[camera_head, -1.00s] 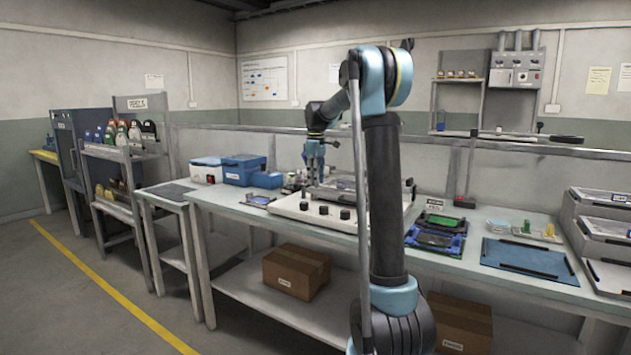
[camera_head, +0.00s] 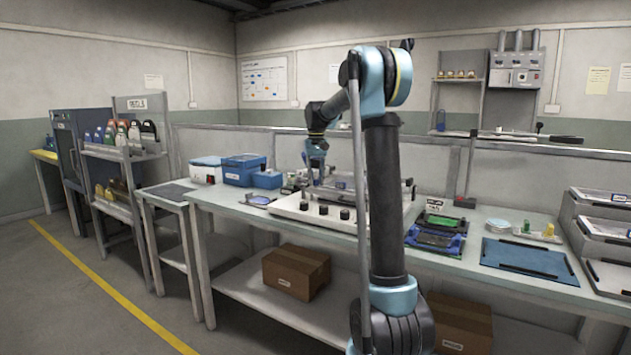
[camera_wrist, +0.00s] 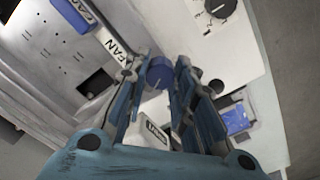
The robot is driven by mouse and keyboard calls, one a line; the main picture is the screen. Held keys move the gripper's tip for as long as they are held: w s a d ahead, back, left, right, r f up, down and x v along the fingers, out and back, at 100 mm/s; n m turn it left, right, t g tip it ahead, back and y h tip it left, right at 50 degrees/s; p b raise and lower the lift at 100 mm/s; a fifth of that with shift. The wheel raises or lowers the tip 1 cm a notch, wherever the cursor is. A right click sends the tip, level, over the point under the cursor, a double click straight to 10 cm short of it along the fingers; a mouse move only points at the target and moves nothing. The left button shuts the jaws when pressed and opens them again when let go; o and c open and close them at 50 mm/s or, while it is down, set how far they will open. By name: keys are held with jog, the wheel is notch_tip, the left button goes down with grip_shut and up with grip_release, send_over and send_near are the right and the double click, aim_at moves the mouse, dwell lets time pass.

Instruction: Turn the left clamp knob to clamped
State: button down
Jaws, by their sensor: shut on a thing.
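The clamp fixture is a white box-like unit (camera_head: 290,207) on the bench, with several dark knobs on its front. In the wrist view a round blue knob (camera_wrist: 160,72) sits between my fingertips, and my gripper (camera_wrist: 156,76) is shut on it. In the head view my gripper (camera_head: 317,170) points down at the back left part of the fixture; the held knob is hidden there. The knob's pointer and any clamped mark cannot be read.
Blue boxes (camera_head: 243,170) stand left of the fixture. Green and blue trays (camera_head: 435,240) and a blue mat (camera_head: 528,260) lie to the right.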

jog(key=m, duration=0.5)
jog(key=shift+w, duration=0.1)
jog(key=shift+m, duration=0.3)
dwell(0.4)
jog(key=c, duration=1.3)
grip_release()
jog(key=shift+c, duration=0.2)
notch_tip(320, 180, up, 12)
jog(key=shift+f, duration=0.1)
